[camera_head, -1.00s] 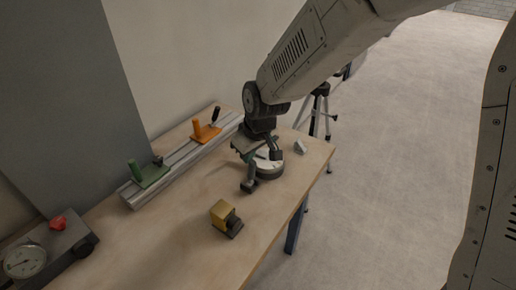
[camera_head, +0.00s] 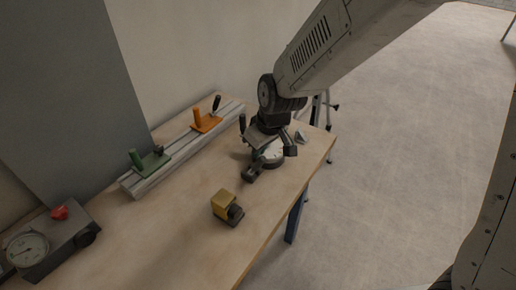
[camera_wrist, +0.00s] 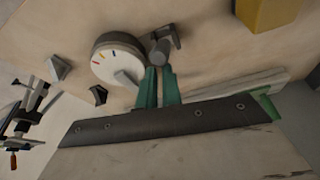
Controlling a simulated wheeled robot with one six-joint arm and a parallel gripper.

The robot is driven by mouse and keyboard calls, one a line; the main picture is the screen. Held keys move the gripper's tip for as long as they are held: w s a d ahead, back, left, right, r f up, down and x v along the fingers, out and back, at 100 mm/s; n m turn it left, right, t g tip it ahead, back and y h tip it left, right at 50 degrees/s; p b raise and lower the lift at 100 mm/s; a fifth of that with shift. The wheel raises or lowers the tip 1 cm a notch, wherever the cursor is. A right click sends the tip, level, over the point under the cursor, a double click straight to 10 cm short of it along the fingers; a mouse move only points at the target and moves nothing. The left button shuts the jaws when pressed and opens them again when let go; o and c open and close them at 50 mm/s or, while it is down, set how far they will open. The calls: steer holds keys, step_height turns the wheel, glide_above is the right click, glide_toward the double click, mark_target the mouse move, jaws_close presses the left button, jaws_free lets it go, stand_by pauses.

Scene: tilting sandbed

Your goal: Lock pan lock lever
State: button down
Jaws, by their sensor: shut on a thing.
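A round pan base with a white dial (camera_head: 272,153) stands on the wooden table. In the wrist view its dial (camera_wrist: 119,62) has coloured marks and a grey pointer. A dark lever with a rounded grey end (camera_wrist: 159,48), which looks like the pan lock lever, sticks out beside the dial. My gripper (camera_wrist: 158,70) has green fingers, close together and shut on the end of this lever. In the head view my gripper (camera_head: 262,150) is low over the base and partly hides it. The contact itself is partly hidden.
A yellow block with a dark end (camera_head: 224,203) stands in front of the base. A metal rail (camera_head: 180,160) with green and orange handled carriages lies behind. A gauge box (camera_head: 50,243) is at left. A small grey piece (camera_head: 300,137) lies near the table's right edge.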

steer(key=shift+s+d+f, duration=0.3)
steer(key=shift+s+f, duration=0.1)
steer(key=shift+s, duration=0.05)
steer(key=w+a+r, duration=0.3)
steer(key=w, duration=0.1)
steer(key=s+d+r, duration=0.5)
steer(key=r, duration=0.1)
steer(key=shift+d+r, duration=0.2)
steer(key=shift+r, duration=0.05)
steer(key=s+d+r+m+h, duration=0.1)
steer(key=s+d+r+m, duration=0.3)
steer(key=s+d, duration=0.6)
steer(key=s+d+r+m+g+h, duration=0.1)
steer(key=s+d+r+m, duration=0.3)
steer(key=s+d, duration=0.7)
steer(key=shift+s+d+r, duration=0.25)
steer(key=shift+s+d, duration=0.05)
steer(key=shift+s, duration=0.25)
